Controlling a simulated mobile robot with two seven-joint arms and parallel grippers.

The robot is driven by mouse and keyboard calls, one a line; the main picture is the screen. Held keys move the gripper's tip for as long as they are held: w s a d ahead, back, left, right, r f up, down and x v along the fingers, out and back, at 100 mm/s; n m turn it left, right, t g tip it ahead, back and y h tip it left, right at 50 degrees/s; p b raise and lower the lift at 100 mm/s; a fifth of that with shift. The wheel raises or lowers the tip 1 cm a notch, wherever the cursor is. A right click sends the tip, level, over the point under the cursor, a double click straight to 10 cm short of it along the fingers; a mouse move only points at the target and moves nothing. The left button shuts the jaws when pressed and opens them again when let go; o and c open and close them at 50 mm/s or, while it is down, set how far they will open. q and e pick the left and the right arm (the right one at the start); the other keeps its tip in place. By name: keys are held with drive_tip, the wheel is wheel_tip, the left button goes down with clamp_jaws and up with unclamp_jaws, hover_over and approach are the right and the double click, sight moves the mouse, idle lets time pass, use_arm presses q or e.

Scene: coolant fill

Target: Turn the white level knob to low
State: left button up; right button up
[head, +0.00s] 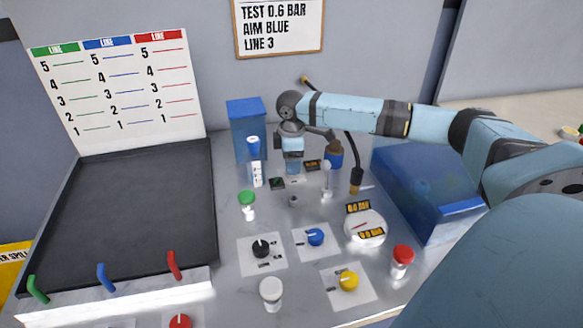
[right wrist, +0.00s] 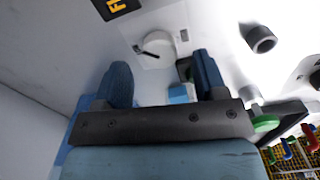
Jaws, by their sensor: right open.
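A white round knob (right wrist: 158,43) with a dark pointer sits on a pale plate in the right wrist view. Its pointer lies toward the left of that picture. My right gripper (right wrist: 163,72) is open, its two dark blue fingers apart and the knob beyond the gap between them, not between the pads. In the head view my right gripper (head: 292,172) points down over the back of the panel and hides most of the knob's place. I cannot read the level marks around the knob. My left gripper is not in view.
In front are a black knob (head: 260,248), blue knob (head: 315,236), yellow knob (head: 348,281) and gauge (head: 365,228). A larger blue box (head: 425,175) stands right.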

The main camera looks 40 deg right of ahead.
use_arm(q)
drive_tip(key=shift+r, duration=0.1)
use_arm(e)
drive_tip(key=shift+f, duration=1.45)
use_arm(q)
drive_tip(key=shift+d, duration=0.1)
use_arm(e)
drive_tip(key=shift+c, duration=0.4)
drive_tip(key=c, duration=0.8)
drive_tip(key=shift+r+n+p, duration=0.25)
drive_tip(key=shift+n+p, duration=0.05)
drive_tip(key=shift+p, duration=0.5)
drive_tip(key=shift+c, duration=0.2)
drive_tip(key=n+p, duration=0.2)
drive_tip(key=p, duration=0.1)
drive_tip(key=shift+r, duration=0.1)
drive_tip(key=shift+n+p, duration=0.8)
drive_tip(key=shift+p, duration=0.45)
drive_tip(key=shift+f+n+p, duration=0.2)
drive_tip(key=shift+n+p, duration=0.7)
drive_tip(key=shift+p, duration=0.05)
use_arm(q)
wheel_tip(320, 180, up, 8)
drive_tip(key=p, duration=0.1)
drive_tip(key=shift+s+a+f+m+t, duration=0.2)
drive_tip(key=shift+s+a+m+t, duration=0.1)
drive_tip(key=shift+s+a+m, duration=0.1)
use_arm(e)
drive_tip(key=shift+f+n, duration=0.1)
drive_tip(key=shift+n, duration=0.7)
